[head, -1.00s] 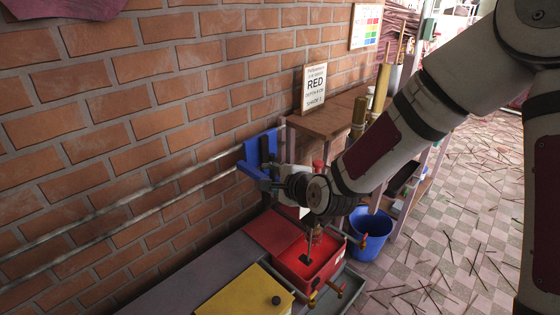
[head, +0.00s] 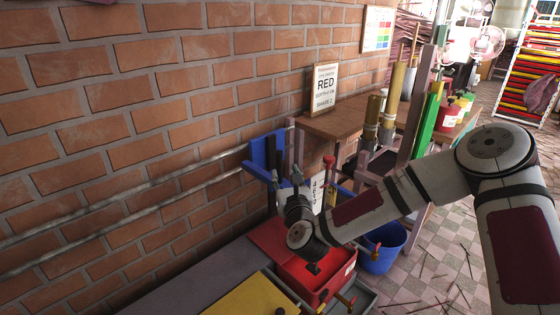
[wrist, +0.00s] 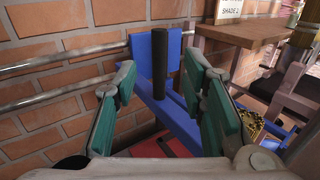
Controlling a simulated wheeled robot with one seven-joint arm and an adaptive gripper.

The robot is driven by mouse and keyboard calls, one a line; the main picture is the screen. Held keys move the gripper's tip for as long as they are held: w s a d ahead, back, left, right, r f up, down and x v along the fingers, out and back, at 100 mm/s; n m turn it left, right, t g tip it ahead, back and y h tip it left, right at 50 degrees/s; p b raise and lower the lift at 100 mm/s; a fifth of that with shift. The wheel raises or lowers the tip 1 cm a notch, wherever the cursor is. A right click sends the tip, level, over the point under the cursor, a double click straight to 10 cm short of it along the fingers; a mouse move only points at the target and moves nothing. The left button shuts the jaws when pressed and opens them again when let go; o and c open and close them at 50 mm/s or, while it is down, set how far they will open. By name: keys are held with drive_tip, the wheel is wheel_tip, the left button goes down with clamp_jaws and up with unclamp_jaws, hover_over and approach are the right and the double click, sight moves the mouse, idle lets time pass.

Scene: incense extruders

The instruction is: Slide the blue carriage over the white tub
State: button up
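The blue carriage (head: 262,153) sits on two metal rails along the brick wall. In the wrist view, its blue back plate (wrist: 143,50) and arm (wrist: 178,122) show, with an upright black handle (wrist: 160,68) in front. My gripper (head: 285,174) is at the carriage, above the red tub. In the wrist view, its green-padded fingers (wrist: 158,80) are apart, one on each side of the handle, with visible gaps. I cannot make out the white tub in either view.
A red tub (head: 346,272) with taps stands below my gripper. A yellow lid (head: 252,299) lies to its left. The rails (head: 120,196) run clear to the left. A wooden shelf (head: 335,124) with a RED sign (head: 324,90) and a blue bucket (head: 384,250) stand right.

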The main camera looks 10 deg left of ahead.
sight(280, 160)
drive_tip(key=b+x, duration=0.1)
drive_tip(key=x, duration=0.9)
drive_tip(key=shift+w+a+f+b, duration=0.1)
drive_tip(key=shift+w+a+b, duration=0.05)
drive_tip(key=shift+w+b, duration=0.2)
drive_tip(key=shift+c, duration=0.3)
drive_tip(key=shift+s, duration=0.1)
clamp_jaws()
